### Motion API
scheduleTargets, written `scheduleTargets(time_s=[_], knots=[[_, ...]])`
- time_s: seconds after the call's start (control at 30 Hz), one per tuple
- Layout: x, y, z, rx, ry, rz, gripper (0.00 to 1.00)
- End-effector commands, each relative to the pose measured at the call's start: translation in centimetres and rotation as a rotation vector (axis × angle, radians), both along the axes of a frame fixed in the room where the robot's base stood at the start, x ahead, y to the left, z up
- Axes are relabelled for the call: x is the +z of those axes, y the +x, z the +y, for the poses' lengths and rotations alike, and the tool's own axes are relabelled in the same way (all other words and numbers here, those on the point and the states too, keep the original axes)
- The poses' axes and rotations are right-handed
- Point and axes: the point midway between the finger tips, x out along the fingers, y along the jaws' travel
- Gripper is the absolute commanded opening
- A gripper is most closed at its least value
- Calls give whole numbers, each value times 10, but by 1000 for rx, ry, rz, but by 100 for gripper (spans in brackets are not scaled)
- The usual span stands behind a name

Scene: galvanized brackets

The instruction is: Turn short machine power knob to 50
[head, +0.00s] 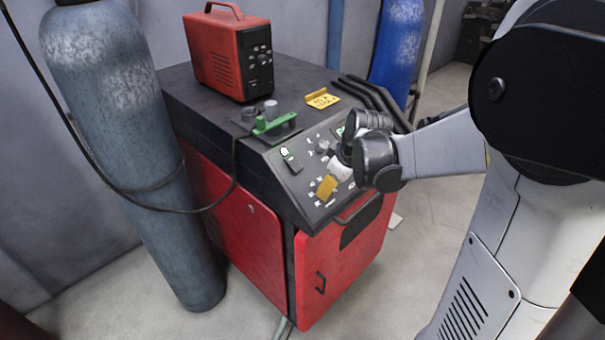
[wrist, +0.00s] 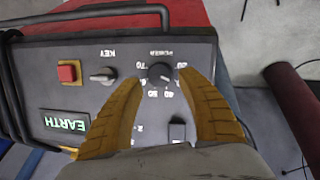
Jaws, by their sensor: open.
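The short machine (head: 250,235) is a low red and black cabinet with a sloped dark control panel (head: 300,195). In the wrist view the panel appears upside down, and the black round power knob (wrist: 160,75) sits under the POWER label with numbers around it. My gripper (wrist: 160,82) is open; its two yellow fingers lie on either side of the knob in that view. Whether they touch it I cannot tell. In the head view my gripper (head: 327,187) is over the panel's front part and hides the knob. I cannot read the knob's pointer clearly.
A KEY switch (wrist: 103,75), a red button (wrist: 67,72), an EARTH label (wrist: 67,122) and a black rocker switch (wrist: 178,132) are near the knob. A red box (head: 229,55) and green clamp (head: 275,122) are on top. A grey cylinder (head: 125,150) stands left.

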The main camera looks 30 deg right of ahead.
Motion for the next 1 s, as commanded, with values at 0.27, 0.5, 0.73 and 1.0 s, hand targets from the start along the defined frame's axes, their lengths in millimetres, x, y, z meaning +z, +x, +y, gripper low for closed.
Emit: scheduleTargets(time_s=[0.27, 0.5, 0.73, 1.0], knots=[[-35, 16, 1, 1, 0, 0, 45], [-37, 17, 1, 1, 0, 0, 45], [-37, 17, 1, 1, 0, 0, 7], [-37, 17, 1, -3, 2, 1, 4]])
